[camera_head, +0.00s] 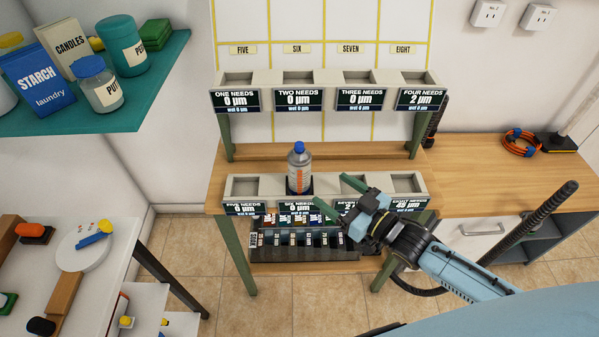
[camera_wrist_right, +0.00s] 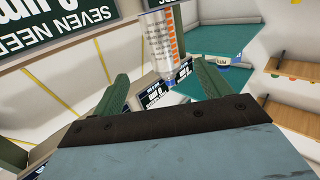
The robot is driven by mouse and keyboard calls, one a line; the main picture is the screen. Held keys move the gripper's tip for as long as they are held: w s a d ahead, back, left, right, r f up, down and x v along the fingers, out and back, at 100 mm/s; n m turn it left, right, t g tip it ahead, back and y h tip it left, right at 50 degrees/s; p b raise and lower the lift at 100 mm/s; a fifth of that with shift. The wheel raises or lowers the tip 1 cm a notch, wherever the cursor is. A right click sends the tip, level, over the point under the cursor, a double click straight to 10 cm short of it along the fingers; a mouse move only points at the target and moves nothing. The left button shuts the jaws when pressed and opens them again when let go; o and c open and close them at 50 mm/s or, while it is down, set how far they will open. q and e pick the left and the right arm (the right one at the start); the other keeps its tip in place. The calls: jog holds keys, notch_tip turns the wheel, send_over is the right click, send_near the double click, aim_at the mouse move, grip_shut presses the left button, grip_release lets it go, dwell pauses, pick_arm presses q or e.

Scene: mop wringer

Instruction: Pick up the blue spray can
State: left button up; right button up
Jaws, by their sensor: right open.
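The spray can (camera_head: 299,170) is grey with orange marks and a blue cap. It stands upright in the second slot from the left of the lower rack, above the "SIX NEEDS" sign. My right gripper (camera_head: 338,196) is open and empty just right of the can, its green fingers pointing toward it. In the right wrist view the can (camera_wrist_right: 166,42) shows beyond the gap between the fingertips (camera_wrist_right: 160,84), and its top is cut off. The can's base is hidden by the rack's front. My left gripper is not in view.
The lower rack (camera_head: 236,188) has other, empty-looking slots. The upper rack (camera_head: 257,77) stands behind and above. A dark crate of labelled items (camera_head: 305,253) sits below. A teal shelf (camera_head: 165,72) with containers is at left. The wooden counter (camera_head: 480,170) is at right.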

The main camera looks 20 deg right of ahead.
aim_at(310, 171)
jog(key=shift+y, duration=0.3)
jog(key=x, duration=0.7)
jog(key=shift+w+r+b, duration=0.25)
jog(key=shift+w+b, duration=0.1)
jog(key=shift+w, duration=0.05)
jog(key=x, duration=0.5)
jog(key=shift+w+a+r, duration=0.15)
jog(key=shift+a+r, duration=0.05)
jog(key=shift+a, duration=0.2)
jog(key=shift+r, duration=0.1)
jog(key=c, duration=1.2)
jog(key=shift+r, duration=0.1)
jog(key=shift+c, duration=0.2)
notch_tip(310, 171, up, 18)
jog(key=p, duration=0.3)
